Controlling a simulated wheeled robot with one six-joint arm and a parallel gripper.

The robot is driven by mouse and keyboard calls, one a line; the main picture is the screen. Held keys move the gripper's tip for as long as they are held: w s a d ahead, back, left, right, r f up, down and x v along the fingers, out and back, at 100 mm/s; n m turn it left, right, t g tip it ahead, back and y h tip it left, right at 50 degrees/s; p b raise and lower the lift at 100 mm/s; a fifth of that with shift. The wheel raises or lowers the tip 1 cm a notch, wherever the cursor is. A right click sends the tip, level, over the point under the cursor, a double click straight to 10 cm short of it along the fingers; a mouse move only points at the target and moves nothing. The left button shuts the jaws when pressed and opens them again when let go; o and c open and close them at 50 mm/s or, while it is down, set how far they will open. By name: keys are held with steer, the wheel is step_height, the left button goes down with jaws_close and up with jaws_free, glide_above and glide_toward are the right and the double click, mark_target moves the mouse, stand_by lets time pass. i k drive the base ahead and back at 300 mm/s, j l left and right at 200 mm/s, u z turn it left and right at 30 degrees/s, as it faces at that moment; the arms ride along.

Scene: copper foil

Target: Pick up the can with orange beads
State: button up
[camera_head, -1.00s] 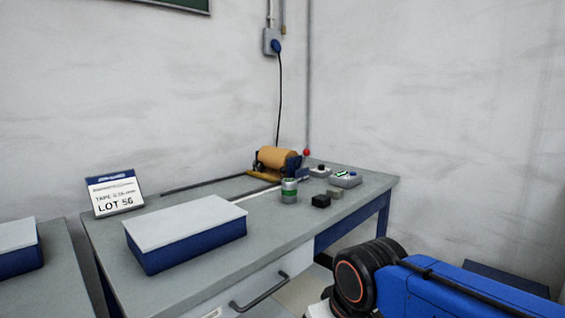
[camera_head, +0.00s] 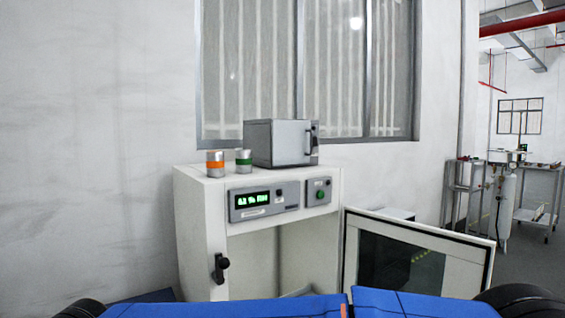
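The can with the orange band (camera_head: 215,170) stands upright on the front left of the top of a white cabinet (camera_head: 192,215). My gripper itself does not show.
A grey metal box (camera_head: 275,143) with a handle sits on the cabinet top, right of the cans. The cabinet front carries a green display (camera_head: 253,201) and a black latch (camera_head: 218,268). Its door (camera_head: 380,255) stands open to the right. Shelving (camera_head: 465,185) is far right.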

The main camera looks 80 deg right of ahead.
mark_target(214, 160)
steer(key=z, duration=1.95)
steer(key=k+j+u, duration=0.1)
steer(key=j, duration=0.1)
